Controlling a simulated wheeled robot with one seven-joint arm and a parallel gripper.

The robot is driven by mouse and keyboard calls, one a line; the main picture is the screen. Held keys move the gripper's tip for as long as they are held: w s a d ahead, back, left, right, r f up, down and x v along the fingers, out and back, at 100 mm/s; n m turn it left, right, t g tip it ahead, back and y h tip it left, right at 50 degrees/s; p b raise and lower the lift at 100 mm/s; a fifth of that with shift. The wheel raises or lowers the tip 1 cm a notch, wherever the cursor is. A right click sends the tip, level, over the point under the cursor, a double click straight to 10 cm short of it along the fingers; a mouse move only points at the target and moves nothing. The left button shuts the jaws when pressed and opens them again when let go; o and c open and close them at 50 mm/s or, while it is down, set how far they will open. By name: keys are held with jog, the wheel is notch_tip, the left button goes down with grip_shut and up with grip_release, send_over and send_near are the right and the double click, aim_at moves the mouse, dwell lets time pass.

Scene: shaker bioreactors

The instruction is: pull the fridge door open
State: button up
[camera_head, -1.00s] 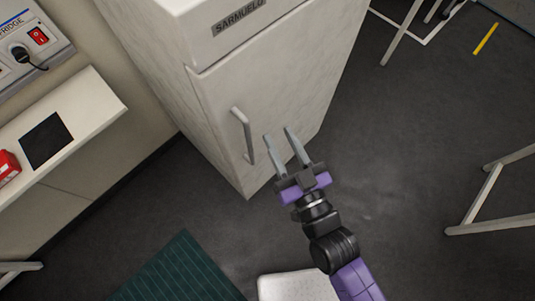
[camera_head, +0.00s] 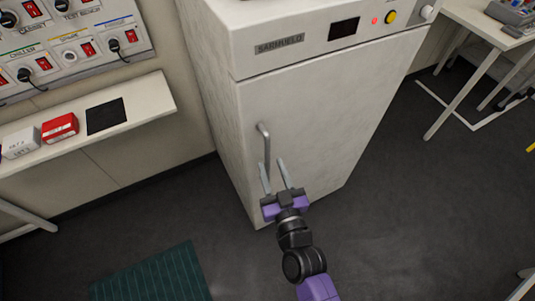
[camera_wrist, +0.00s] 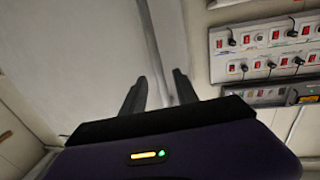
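The fridge (camera_head: 225,110) is a tall pale cabinet with its door (camera_head: 320,115) shut. A grey vertical bar handle (camera_head: 263,140) is on the left part of the door. My gripper (camera_head: 272,164) is open, its two fingers pointing at the door around the height of the handle's lower end. In the head view the handle's lower end appears between or just behind the fingertips; I cannot tell whether they touch.
A wall shelf (camera_head: 155,100) at left holds a red box (camera_head: 60,128) and a white box. A switch panel (camera_head: 95,40) hangs above it. A green mat (camera_head: 150,275) lies on the floor. A white table (camera_head: 485,25) stands at right. Dark floor right of the fridge is clear.

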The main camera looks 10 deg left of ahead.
aim_at(268, 157)
jog(key=shift+x, duration=2.55)
grip_shut()
